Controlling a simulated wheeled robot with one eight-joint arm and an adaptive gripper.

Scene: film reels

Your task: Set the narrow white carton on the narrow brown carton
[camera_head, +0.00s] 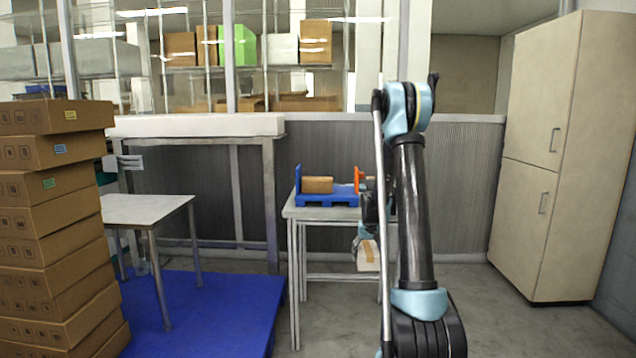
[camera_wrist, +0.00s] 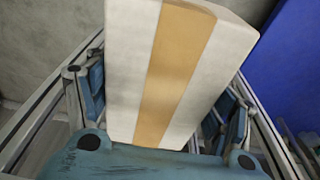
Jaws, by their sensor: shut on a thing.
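The narrow white carton with a tan band fills the middle of the wrist view (camera_wrist: 122,75); it also shows in the head view (camera_head: 368,262), hanging low in front of the small table. My gripper (camera_head: 364,238) is shut on it, with a finger on each side of the carton in the wrist view (camera_wrist: 158,100). A narrow brown carton (camera_head: 318,184) lies on a blue pallet-like stand (camera_head: 325,200) on the small table, left of and above the held carton. The brown carton's right end is clear of my arm.
The small light table (camera_head: 297,212) stands behind my arm. An orange piece (camera_head: 358,178) is at the stand's right end. A tall stack of brown boxes (camera_head: 50,220) is at the left, a beige cabinet (camera_head: 545,150) at the right. A blue floor platform (camera_head: 220,315) lies left of the table.

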